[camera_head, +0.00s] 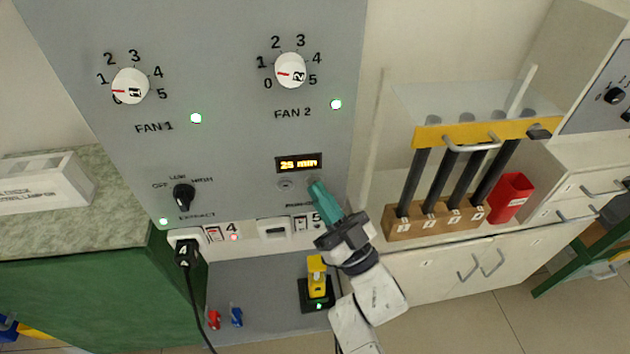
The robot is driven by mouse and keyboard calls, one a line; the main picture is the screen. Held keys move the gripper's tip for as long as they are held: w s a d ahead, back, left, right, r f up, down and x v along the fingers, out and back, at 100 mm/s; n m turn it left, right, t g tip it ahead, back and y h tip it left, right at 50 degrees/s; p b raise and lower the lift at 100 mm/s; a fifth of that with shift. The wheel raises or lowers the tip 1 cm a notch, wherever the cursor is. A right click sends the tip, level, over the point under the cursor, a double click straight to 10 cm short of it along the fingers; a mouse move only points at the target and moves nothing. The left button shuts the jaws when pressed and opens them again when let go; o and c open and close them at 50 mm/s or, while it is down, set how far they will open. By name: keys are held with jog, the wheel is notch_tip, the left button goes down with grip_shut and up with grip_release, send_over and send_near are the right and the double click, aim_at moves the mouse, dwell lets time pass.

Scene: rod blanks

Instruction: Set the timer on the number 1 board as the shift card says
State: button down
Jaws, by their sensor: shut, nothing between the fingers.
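The grey board (235,130) fills the upper left of the view; I cannot make out a board number on it. Its timer display (299,163) is lit in yellow and seems to read 25 min. A small round button (286,184) sits below the display on the left. My gripper (317,188) is shut and empty, with its teal fingers tilted up at the board just below the display's right end. They cover part of that area and the lettering under it, and I cannot tell whether they touch it. No shift card can be made out.
Knobs for FAN 1 (130,86) and FAN 2 (290,71) and a black EXTRACT switch (184,196) are on the board. Below are sockets with a black plug (186,252) and a yellow item (317,275). Right stands a rod rack (436,222) beside a red bin (511,197).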

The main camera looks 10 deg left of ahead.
jog(key=shift+s+d, duration=0.2)
jog(key=shift+s, duration=0.45)
jog(key=s+p, duration=0.1)
jog(key=s, duration=0.1)
jog(key=s+d+p, duration=0.1)
jog(key=s, duration=0.2)
jog(key=shift+d+p, duration=0.2)
jog(key=shift+p, duration=0.15)
jog(key=shift+w, duration=0.1)
dwell(0.5)
